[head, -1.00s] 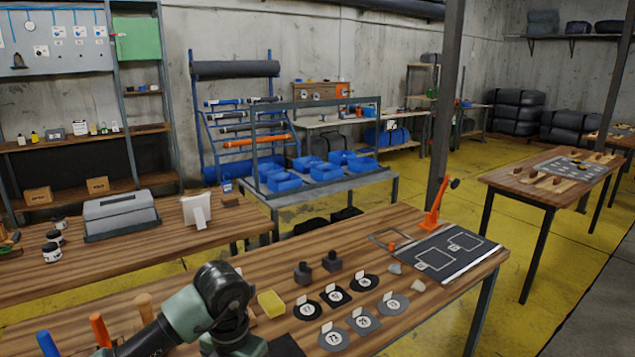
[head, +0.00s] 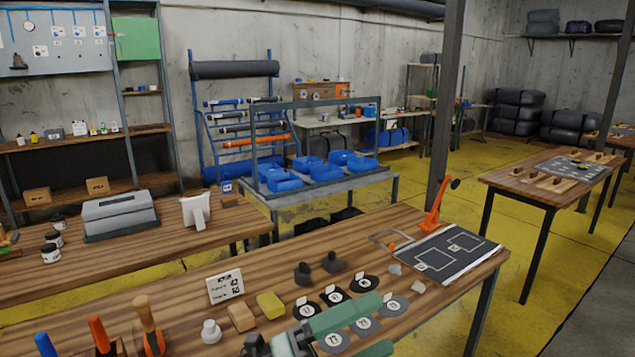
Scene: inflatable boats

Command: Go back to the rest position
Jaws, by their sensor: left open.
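My left gripper (head: 384,323) is at the bottom middle of the head view, over the near part of the wooden workbench (head: 440,300). Its two green fingers point right and stand apart, with nothing held between them. The fingers cover part of the round numbered patches (head: 365,326) on the bench. I cannot tell how high the fingers are above them. My right gripper is not in view.
Left of the gripper are a yellow sponge (head: 270,305), a tan block (head: 241,317), a white cap (head: 211,331), a printed card (head: 225,286) and upright handled tools (head: 147,318).

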